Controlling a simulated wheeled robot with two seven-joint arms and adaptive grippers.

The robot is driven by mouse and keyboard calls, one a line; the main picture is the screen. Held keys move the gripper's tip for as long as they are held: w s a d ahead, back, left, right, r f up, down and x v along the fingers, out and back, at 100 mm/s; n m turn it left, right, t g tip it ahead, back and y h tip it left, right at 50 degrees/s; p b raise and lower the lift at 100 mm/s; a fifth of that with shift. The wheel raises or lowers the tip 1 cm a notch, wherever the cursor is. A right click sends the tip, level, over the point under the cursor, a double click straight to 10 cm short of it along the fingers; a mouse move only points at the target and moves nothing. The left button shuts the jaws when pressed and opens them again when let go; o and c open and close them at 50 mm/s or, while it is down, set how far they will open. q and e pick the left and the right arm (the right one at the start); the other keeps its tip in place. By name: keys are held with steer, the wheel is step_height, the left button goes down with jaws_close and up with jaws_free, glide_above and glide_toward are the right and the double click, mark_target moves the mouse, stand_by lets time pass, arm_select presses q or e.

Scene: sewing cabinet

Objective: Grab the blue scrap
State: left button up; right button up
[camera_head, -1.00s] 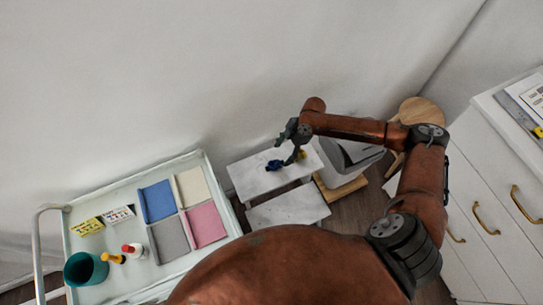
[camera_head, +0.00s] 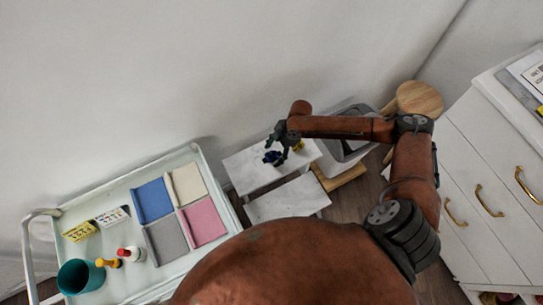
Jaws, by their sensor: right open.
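A blue cloth piece (camera_head: 152,201) lies flat on the pale tray cart, at the back left of a group of cream, grey and pink pieces. A small dark blue thing (camera_head: 272,158) lies on the upper white step of a small stand. My right gripper (camera_head: 283,148) is open just above that step, close to the small blue thing and partly over it. I cannot tell whether they touch. My left gripper is not in view.
The tray cart (camera_head: 60,222) also holds a teal cup (camera_head: 82,276), small bottles (camera_head: 131,254) and two cards. A grey bin (camera_head: 350,152) and a round wooden stool (camera_head: 420,98) stand behind my right arm. White drawers (camera_head: 480,165) are at right.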

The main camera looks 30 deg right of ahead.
steer(key=shift+c, duration=0.6)
steer(key=c, duration=0.7)
steer(key=shift+o, duration=0.2)
steer(key=shift+r, duration=0.1)
